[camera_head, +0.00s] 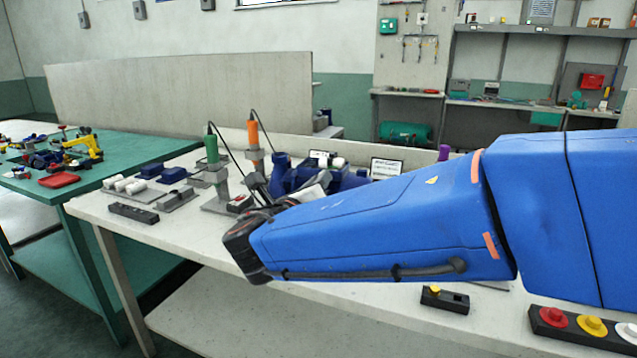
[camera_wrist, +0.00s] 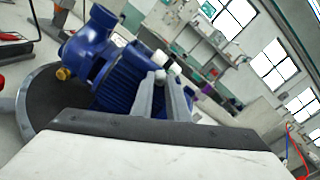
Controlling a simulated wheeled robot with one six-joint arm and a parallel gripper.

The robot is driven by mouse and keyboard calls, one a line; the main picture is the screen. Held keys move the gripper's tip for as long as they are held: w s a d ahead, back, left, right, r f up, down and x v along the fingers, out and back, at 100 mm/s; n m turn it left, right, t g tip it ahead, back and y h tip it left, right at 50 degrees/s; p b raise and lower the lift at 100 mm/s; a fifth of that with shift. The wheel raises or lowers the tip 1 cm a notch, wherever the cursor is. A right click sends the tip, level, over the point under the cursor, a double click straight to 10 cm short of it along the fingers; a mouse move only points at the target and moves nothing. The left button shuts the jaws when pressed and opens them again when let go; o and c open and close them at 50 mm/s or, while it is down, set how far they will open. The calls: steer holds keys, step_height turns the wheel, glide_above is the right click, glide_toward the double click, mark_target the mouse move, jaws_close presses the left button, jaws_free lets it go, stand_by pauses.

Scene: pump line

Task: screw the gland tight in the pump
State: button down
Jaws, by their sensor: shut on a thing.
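The blue pump (camera_head: 281,172) stands on the white bench, partly hidden behind my arm in the head view. In the wrist view its rounded body (camera_wrist: 92,36) and ribbed motor (camera_wrist: 128,78) lie just beyond my gripper. A small brass-yellow fitting (camera_wrist: 63,73) shows at the pump's left side; I cannot tell whether it is the gland. My gripper (camera_wrist: 161,80) is shut, with a small pale grey piece at its fingertips. I cannot tell whether that piece is the gland or whether it touches the pump. In the head view my arm hides the fingertips.
Green (camera_head: 211,150) and orange (camera_head: 253,132) cabled tools stand in holders left of the pump. Trays with white (camera_head: 124,185) and blue parts lie farther left. A button box (camera_head: 578,328) and a small black block (camera_head: 445,300) sit at the front right.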

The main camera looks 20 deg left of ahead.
steer(key=shift+m, duration=1.8)
steer(key=shift+m, duration=0.5)
steer(key=c, duration=1.4)
jaws_free()
steer(key=shift+o, duration=0.2)
steer(key=shift+s, duration=0.15)
steer(key=shift+s+a, duration=0.15)
steer(key=shift+s, duration=2.7)
